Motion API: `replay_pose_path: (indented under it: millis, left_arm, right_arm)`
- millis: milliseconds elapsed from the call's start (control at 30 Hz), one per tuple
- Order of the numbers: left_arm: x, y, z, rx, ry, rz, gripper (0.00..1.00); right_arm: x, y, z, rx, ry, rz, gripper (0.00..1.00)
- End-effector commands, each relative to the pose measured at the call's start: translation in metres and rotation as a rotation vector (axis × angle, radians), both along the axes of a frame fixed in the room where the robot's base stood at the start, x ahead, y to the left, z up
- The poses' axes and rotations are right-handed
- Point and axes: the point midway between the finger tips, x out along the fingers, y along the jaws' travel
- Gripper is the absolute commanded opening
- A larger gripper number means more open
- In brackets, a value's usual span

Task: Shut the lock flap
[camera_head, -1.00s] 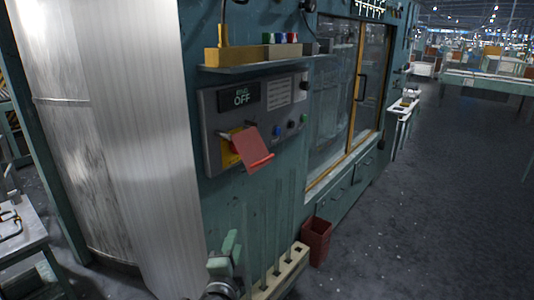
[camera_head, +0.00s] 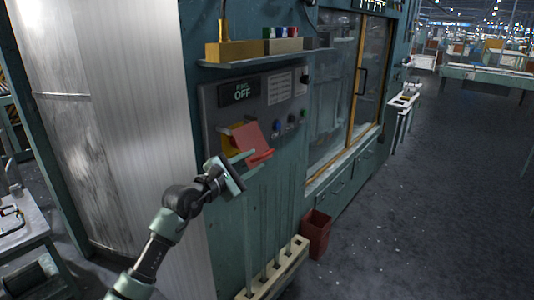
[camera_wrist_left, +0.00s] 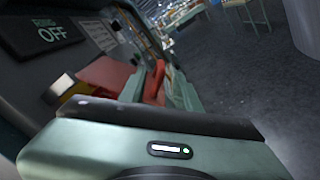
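The red lock flap (camera_head: 252,143) stands tilted outward from a yellow plate (camera_head: 228,146) on the grey control panel, below the "OFF" display (camera_head: 240,92). In the left wrist view the red flap (camera_wrist_left: 108,72) is just beyond the gripper, partly hidden by it. My left gripper (camera_head: 252,158) is just below and in front of the flap, close to its lower edge. Its two greenish fingers (camera_wrist_left: 160,92) stand apart in the left wrist view. A red shape shows between them; I cannot tell whether it is flap or bin. Contact with the flap is unclear. My right gripper is out of view.
A shelf (camera_head: 262,61) with blocks juts out above the panel. Knobs (camera_head: 278,127) sit right of the flap. A red bin (camera_head: 316,236) and a slotted cream rack (camera_head: 276,273) stand low by the machine.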

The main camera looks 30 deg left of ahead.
Motion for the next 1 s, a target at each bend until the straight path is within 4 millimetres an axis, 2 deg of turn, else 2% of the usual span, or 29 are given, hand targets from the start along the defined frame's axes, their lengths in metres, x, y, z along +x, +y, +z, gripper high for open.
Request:
replay_pose_path:
  millis: [200, 400, 767, 800, 900, 1000]
  left_arm:
    - [0.036, -0.004, 0.005, -0.007, -0.002, -0.001, 0.33]
    - [0.060, -0.006, 0.002, -0.007, -0.002, -0.003, 0.33]
    - [0.067, -0.007, 0.001, -0.006, -0.002, -0.003, 0.33]
    - [0.067, -0.007, 0.001, -0.006, -0.002, -0.003, 0.27]
    - [0.067, -0.007, 0.001, -0.006, -0.002, -0.003, 0.00]
    - [0.067, -0.008, 0.000, -0.007, -0.002, -0.003, 0.00]
  right_arm:
    - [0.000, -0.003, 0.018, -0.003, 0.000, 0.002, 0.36]
    - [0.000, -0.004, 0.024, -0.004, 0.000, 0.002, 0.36]
    - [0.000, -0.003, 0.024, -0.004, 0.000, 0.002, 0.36]
    - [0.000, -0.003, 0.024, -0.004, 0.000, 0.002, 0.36]
    - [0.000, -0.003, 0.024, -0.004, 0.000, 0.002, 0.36]
    - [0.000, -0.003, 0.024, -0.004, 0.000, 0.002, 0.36]
